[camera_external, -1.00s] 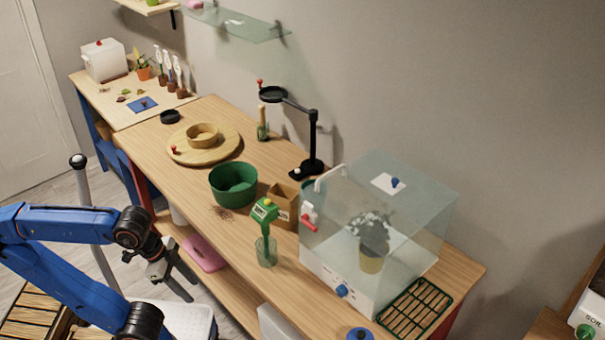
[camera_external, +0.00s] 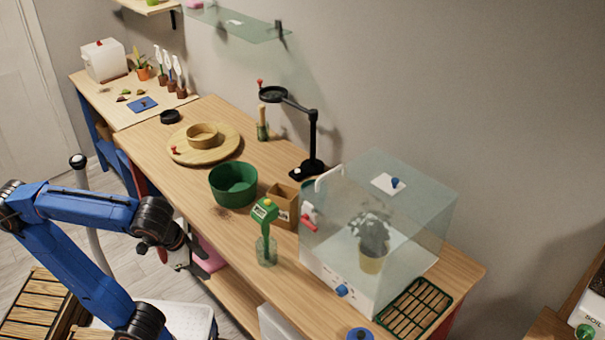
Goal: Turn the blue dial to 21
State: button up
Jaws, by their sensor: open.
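The blue dial (camera_external: 342,290) sits low on the white front panel of a clear box (camera_external: 400,195) at the right end of the bench. Its scale marks are too small to read. Another small blue knob (camera_external: 395,183) is on the box's top. My gripper (camera_external: 202,262) hangs beside the front edge of the bench, left of the dial and well apart from it. Its jaws are open and look empty, partly hidden by the wrist.
A potted plant (camera_external: 371,250) is inside the clear box.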

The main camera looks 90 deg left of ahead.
jog(key=w+d+n+t+y, duration=0.2)
jog(key=w+n+y, duration=0.35)
jog(key=w, duration=0.85)
jog(key=w+d+r+m+t+y, duration=0.15)
jog(key=w+d+t, duration=0.3)
jog(key=d, duration=0.45)
jog(key=w+d+r+t+y, duration=0.1)
jog(key=w+d+t+y, duration=0.1)
jog(key=w+d+t, duration=0.5)
jog(key=g, duration=0.4)
send_near(338, 294)
jog(key=shift+t, duration=0.35)
jog(key=x, duration=0.8)
jog(key=shift+a, duration=0.1)
jog(key=shift+c, duration=0.7)
grip_shut()
